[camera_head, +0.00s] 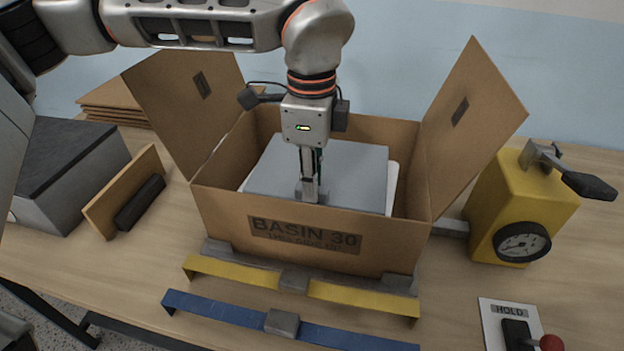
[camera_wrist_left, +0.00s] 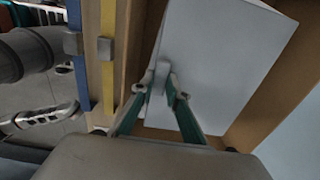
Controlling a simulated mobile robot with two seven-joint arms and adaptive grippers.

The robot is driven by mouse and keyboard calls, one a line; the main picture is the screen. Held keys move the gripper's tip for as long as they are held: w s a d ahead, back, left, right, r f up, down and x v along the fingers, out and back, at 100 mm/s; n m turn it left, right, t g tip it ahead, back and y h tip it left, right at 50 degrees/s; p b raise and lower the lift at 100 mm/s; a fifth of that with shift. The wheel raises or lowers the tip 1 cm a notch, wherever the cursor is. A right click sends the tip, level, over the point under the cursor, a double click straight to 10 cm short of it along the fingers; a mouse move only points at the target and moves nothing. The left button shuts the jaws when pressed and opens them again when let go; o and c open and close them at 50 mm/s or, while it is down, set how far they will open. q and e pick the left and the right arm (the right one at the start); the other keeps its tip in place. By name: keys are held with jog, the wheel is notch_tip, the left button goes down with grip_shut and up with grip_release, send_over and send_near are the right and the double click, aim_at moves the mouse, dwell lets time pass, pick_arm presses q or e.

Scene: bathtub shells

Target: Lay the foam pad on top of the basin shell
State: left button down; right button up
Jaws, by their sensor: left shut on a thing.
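The foam pad is a flat grey sheet (camera_head: 355,168) inside the open cardboard box marked BASIN 30 (camera_head: 215,212). A pale rim of the basin shell (camera_head: 392,185) shows past the pad's right edge; the pad hides most of it. The pad looks slightly turned relative to the box, and I cannot tell whether it rests fully on the shell. My left gripper (camera_head: 309,193) points down into the box and is shut on a small grey tab at the pad's front. In the left wrist view the fingers (camera_wrist_left: 162,88) close on this tab, with the pad (camera_wrist_left: 225,55) beyond.
The box's side flaps (camera_head: 195,95) (camera_head: 475,115) stand open. Yellow (camera_head: 235,273) and blue (camera_head: 225,309) straps lie in front. A yellow device with a gauge (camera_head: 515,215) stands right, a HOLD panel (camera_head: 495,318) front right. A board with a dark handle (camera_head: 115,208) leans at left.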

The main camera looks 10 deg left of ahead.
pick_arm(q)
jog(key=shift+f+b, duration=0.3)
jog(key=shift+f, duration=0.15)
jog(key=shift+f, duration=0.15)
jog(key=c, duration=2)
grip_release()
jog(key=shift+r, duration=0.35)
notch_tip(320, 180, up, 13)
jog(key=shift+f+p, duration=0.2)
jog(key=shift+p, duration=0.2)
